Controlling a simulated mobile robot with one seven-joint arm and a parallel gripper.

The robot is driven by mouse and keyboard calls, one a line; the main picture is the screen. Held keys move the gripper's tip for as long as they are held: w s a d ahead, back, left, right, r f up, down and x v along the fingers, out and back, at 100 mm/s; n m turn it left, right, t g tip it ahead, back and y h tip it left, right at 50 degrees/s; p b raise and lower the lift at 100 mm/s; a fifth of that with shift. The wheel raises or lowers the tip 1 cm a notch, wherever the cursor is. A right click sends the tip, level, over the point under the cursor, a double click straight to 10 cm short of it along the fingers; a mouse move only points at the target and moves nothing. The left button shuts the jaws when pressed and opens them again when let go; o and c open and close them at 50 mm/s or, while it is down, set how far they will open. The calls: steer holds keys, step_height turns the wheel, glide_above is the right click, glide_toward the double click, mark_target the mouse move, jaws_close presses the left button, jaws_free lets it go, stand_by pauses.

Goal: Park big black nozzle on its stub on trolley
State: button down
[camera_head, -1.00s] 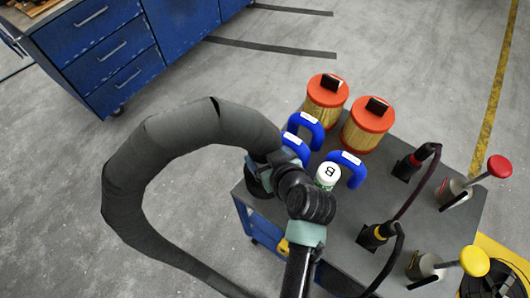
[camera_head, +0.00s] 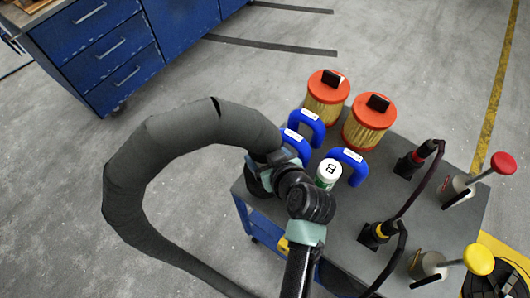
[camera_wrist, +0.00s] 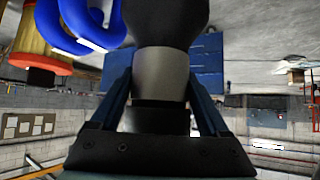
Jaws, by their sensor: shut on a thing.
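The big black nozzle (camera_head: 257,181) is at the end of the thick grey hose (camera_head: 172,131), by the trolley's left corner in the head view. My gripper (camera_head: 274,162) is shut on it, just above the trolley (camera_head: 335,235). In the wrist view my gripper's fingers (camera_wrist: 160,78) clasp its grey collar (camera_wrist: 161,68), with a wide black part (camera_wrist: 165,22) beyond. The nozzle's lower end is mostly hidden by my arm and hose. I see no stub, and cannot tell whether the nozzle touches the trolley.
Close to my gripper stand several blue handles (camera_head: 352,165) and a white-capped container (camera_head: 328,172). Two orange-topped filters (camera_head: 369,124) are behind. The hose loops over open floor to the left.

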steer(key=shift+f+b, duration=0.85)
steer(key=shift+f, duration=0.1)
steer(key=shift+c, duration=0.4)
jaws_free()
steer(key=shift+o, duration=0.4)
steer(key=shift+s+f, duration=0.1)
steer(key=shift+f, duration=0.15)
steer(key=shift+s+d+r+p, duration=0.2)
steer(key=shift+s+r+p, duration=0.15)
steer(key=shift+r+p, duration=0.25)
steer(key=p+v, duration=0.4)
steer(key=v, duration=0.2)
steer(key=shift+s+r, duration=0.2)
steer(key=shift+s, duration=0.15)
steer(key=shift+d, duration=0.15)
